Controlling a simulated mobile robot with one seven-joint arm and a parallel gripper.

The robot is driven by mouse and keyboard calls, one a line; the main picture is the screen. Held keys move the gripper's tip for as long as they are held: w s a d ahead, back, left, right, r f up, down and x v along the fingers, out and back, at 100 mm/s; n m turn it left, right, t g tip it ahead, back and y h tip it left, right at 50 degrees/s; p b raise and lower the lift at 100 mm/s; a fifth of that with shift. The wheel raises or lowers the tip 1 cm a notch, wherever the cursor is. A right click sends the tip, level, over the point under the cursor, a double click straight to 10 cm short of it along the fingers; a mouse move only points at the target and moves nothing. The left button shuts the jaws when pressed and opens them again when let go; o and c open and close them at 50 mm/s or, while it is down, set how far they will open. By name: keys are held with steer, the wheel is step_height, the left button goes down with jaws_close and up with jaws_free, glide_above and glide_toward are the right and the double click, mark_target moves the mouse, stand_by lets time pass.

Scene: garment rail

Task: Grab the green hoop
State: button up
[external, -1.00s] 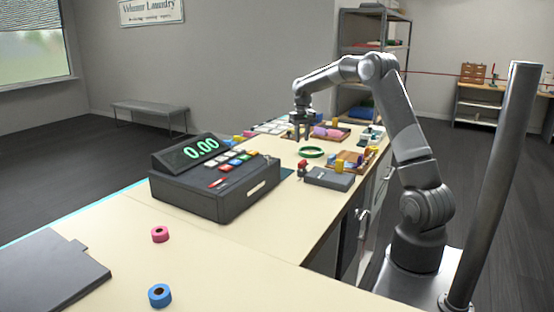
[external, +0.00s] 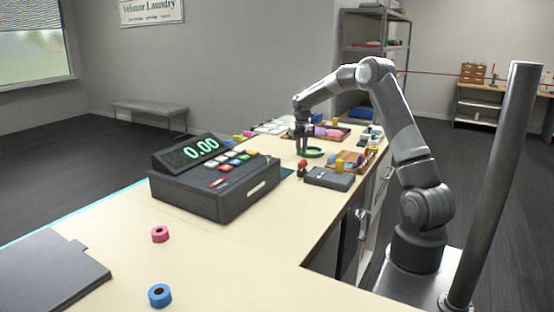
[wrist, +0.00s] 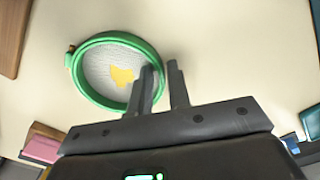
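The green hoop (wrist: 78,83) is a round green ring with pale fabric stretched across it and a yellow patch on the fabric. It lies flat on the cream counter, and it also shows in the external view (external: 315,156). My gripper (wrist: 160,65) is open at the hoop's right side in the wrist view. One finger overlaps the inside of the ring and the other is outside it, with the rim between them. In the external view my gripper (external: 302,152) is low at the hoop's left edge. I cannot tell whether the fingers touch the rim.
A cash register (external: 215,185) stands on the counter nearer the camera. A grey box (external: 330,179) with a red-topped item beside it is near the hoop. Wooden trays (external: 352,160) with small items lie to the right.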

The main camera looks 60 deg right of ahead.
jaws_close()
steer(key=shift+r, duration=0.1)
